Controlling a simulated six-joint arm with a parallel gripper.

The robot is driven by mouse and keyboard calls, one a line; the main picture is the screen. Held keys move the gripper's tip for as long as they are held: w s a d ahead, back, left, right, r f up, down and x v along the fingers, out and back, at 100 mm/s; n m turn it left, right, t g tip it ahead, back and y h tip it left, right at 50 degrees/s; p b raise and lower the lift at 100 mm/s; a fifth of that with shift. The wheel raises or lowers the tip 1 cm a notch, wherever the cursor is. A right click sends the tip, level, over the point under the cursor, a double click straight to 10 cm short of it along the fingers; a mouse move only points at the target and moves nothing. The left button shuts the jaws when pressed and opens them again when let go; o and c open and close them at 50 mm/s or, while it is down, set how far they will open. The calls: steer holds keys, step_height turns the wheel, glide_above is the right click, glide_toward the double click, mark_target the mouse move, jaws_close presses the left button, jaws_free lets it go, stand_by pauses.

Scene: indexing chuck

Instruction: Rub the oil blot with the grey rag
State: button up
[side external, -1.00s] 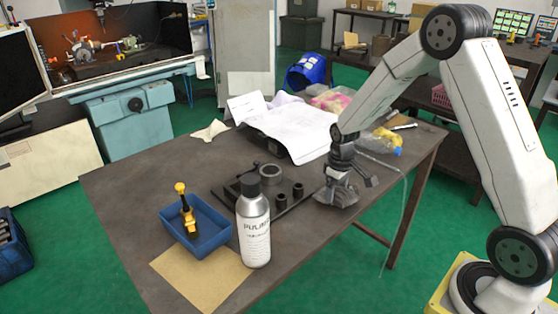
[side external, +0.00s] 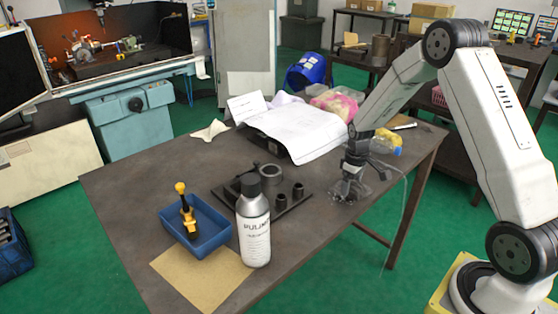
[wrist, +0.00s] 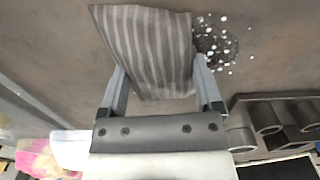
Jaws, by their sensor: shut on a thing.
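My gripper (wrist: 160,75) is shut on the grey rag (wrist: 148,40), a striped cloth between its two fingers in the wrist view. The rag spreads out past the fingertips over the brown tabletop. The oil blot (wrist: 217,44), a dark patch with pale specks, shows just right of the rag's edge in the wrist view. Part of it may be hidden under the rag. In the side view my gripper (side external: 350,188) is low over the right part of the table, where rag and blot are hard to tell apart. I cannot tell whether the rag touches the table.
A dark fixture plate with round posts (side external: 285,200) lies left of my gripper.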

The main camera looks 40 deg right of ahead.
mark_target(335, 203)
steer(key=shift+d, duration=1.6)
steer(key=shift+a, duration=5.4)
step_height(335, 203, up, 8)
steer(key=shift+r, duration=0.15)
